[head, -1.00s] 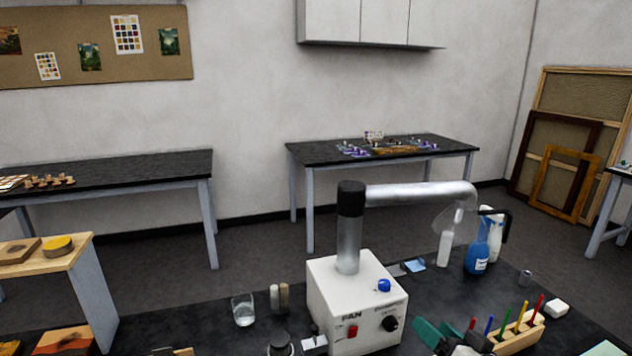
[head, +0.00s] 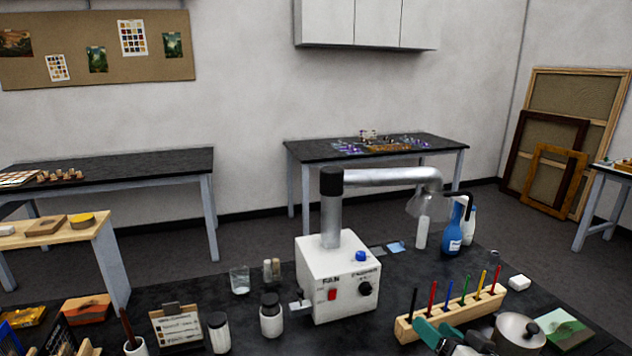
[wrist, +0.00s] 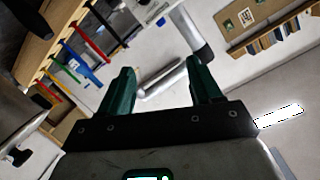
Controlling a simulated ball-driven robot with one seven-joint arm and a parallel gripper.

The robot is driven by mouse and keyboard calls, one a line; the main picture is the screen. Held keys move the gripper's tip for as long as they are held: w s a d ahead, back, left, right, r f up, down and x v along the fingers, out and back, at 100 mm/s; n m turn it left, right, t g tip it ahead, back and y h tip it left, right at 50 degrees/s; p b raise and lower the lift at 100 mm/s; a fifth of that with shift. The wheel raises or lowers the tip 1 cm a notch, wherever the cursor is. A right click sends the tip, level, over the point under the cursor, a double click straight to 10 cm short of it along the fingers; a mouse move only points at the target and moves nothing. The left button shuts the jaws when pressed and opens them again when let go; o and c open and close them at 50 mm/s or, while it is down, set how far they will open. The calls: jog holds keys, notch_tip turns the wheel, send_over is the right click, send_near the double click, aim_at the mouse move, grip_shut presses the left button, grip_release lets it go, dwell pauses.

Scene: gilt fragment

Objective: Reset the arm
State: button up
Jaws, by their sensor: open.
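My gripper (head: 437,335) shows at the bottom of the head view, its green fingers in front of the wooden tool rack. In the wrist view my gripper (wrist: 160,92) has its two green fingers spread apart with nothing between them. Past the fingers, the wrist view shows the metal arm of the fan unit (wrist: 165,80) and the grey wall.
The white fan box (head: 338,280) with its metal duct stands mid-table. A wooden rack (head: 408,327) with several coloured tools is beside my gripper. A blue spray bottle (head: 453,232) and jars (head: 271,318) stand on the dark table.

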jog(key=s+f+n+g+h+b, duration=0.2)
jog(key=s+f+g+b, duration=0.45)
jog(key=s+f, duration=1.4)
jog(key=s+d+f+g+h+b, duration=0.1)
jog(key=s+d+f+g, duration=0.1)
jog(key=s, duration=0.7)
jog(key=s+d+f+g+h+b, duration=0.2)
jog(key=s+f+g, duration=0.3)
jog(key=s, duration=0.5)
notch_tip(320, 180, down, 3)
jog(key=shift+d+r, duration=0.2)
jog(key=shift+d, duration=0.05)
